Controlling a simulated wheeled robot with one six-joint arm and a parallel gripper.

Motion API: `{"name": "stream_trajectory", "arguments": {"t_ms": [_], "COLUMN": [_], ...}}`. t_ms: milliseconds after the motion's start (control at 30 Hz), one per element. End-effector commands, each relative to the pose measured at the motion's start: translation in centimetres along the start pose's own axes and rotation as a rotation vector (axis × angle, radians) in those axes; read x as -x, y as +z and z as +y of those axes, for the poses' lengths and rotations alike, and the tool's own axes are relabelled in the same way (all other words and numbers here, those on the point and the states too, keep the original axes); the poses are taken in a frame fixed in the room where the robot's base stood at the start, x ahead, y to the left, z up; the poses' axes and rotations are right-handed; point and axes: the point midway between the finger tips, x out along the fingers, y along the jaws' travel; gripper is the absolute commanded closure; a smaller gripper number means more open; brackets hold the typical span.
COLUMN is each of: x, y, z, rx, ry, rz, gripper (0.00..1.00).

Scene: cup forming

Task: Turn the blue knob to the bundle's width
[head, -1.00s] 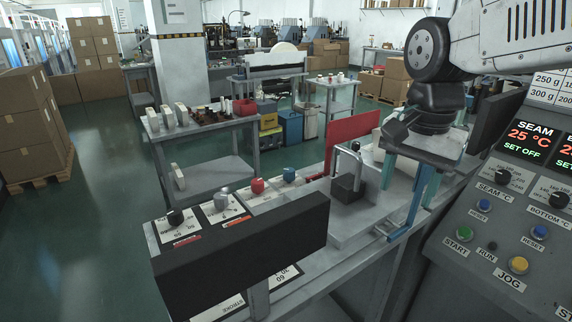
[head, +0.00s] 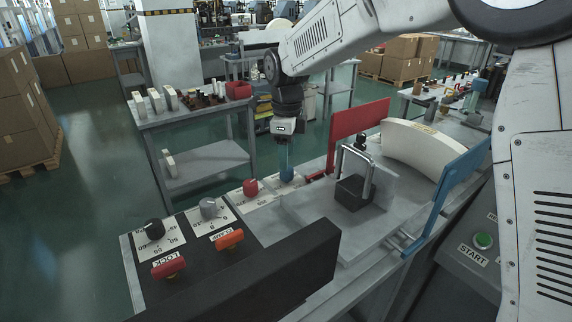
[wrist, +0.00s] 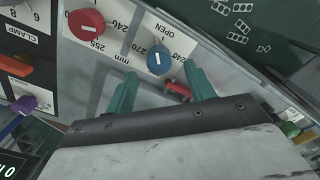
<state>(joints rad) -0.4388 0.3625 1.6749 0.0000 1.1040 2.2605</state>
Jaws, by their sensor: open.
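The blue knob (head: 287,175) stands on the light panel strip beside a red knob (head: 250,187). In the wrist view the blue knob (wrist: 160,60) shows a white pointer line; "OPEN", "240" and "270" are printed around it. My gripper (head: 285,163) hangs just above the blue knob in the head view. In the wrist view my gripper (wrist: 162,74) is open, with its teal fingers apart on either side of the knob's near edge. No grip on the knob shows. A cream curved bundle (head: 418,146) lies between the red plate and the blue plate.
Black and grey knobs and red and orange switches sit on the near-left panel. A black box-like cover (head: 270,275) stands in front. A red upright plate (head: 358,120), a metal handle on a black block (head: 352,190) and a blue plate (head: 445,195) stand to the right.

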Motion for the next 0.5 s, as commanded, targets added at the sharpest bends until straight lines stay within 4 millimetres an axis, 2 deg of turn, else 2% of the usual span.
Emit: {"name": "stream_trajectory", "arguments": {"t_ms": [100,200,500], "x": [-2.0,-3.1,-4.0], "y": [0.0,0.0,0.2], "z": [0.1,0.1,0.2], "rx": [0.001,0.002,0.005], "ry": [0.002,0.002,0.000], "rz": [0.002,0.001,0.000], "gripper": [0.46,0.46,0.46]}}
